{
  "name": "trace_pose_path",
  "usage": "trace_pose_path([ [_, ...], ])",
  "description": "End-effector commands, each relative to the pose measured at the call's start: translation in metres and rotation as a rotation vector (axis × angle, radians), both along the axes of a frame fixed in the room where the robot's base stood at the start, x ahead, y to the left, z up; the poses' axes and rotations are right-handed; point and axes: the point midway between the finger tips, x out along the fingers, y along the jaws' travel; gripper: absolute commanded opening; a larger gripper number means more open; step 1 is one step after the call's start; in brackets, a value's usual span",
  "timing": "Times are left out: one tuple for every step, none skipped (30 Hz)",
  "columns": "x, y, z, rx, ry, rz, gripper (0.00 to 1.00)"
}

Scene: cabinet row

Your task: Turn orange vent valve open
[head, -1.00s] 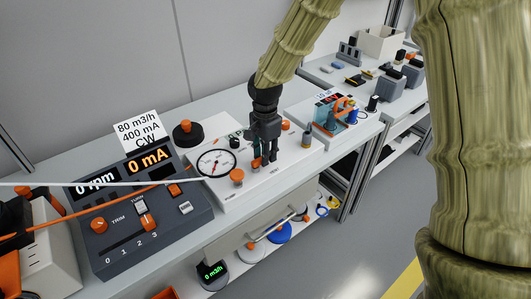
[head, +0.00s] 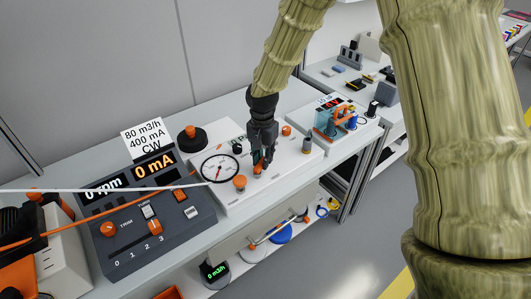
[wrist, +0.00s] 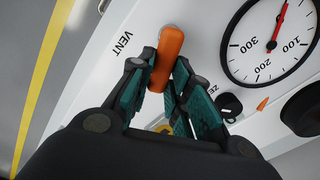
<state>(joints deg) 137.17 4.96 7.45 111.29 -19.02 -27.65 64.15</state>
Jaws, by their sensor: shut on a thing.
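The orange vent valve handle (wrist: 166,58) is a small bar beside the printed word VENT on a white panel in the wrist view. My gripper (wrist: 160,78) has its teal-padded fingers on either side of the handle, shut on it, with part of the bar sticking out beyond the tips. In the head view my gripper (head: 262,162) points down at the white panel box (head: 300,160), just right of the round gauge (head: 220,168). The fingers mostly hide the handle there.
The gauge (wrist: 275,40) and a small black knob (wrist: 228,105) lie close to my fingers. A dark control console (head: 150,220) is at left. A shelf with cables lies below.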

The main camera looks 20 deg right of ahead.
Motion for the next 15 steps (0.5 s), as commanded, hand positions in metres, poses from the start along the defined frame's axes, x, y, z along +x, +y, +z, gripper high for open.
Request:
trace_pose_path([
  [0.001, 0.001, 0.004, -0.001, 0.001, 0.043, 0.0],
  [0.002, 0.002, 0.004, -0.001, 0.001, 0.072, 0.0],
  [0.003, 0.003, 0.004, -0.001, 0.001, 0.11, 0.0],
  [0.003, 0.004, 0.004, -0.001, 0.001, 0.139, 0.0],
  [0.004, 0.005, 0.004, -0.001, 0.001, 0.167, 0.0],
  [0.005, 0.006, 0.004, -0.001, -0.001, 0.205, 0.0],
  [0.006, 0.007, 0.004, -0.001, -0.001, 0.233, 0.0],
  [0.007, 0.008, 0.004, -0.001, -0.001, 0.262, 0.0],
  [0.007, 0.009, 0.004, 0.0, 0.0, 0.299, 0.0],
  [0.008, 0.01, 0.004, 0.0, 0.0, 0.328, 0.0],
  [0.008, 0.011, 0.003, -0.001, 0.001, 0.357, 0.0],
  [0.008, 0.012, 0.004, -0.001, 0.001, 0.395, 0.0],
  [0.009, 0.013, 0.004, -0.001, 0.001, 0.424, 0.0],
  [0.009, 0.014, 0.004, -0.001, 0.001, 0.452, 0.0],
  [0.009, 0.016, 0.003, -0.001, 0.001, 0.491, 0.0],
])
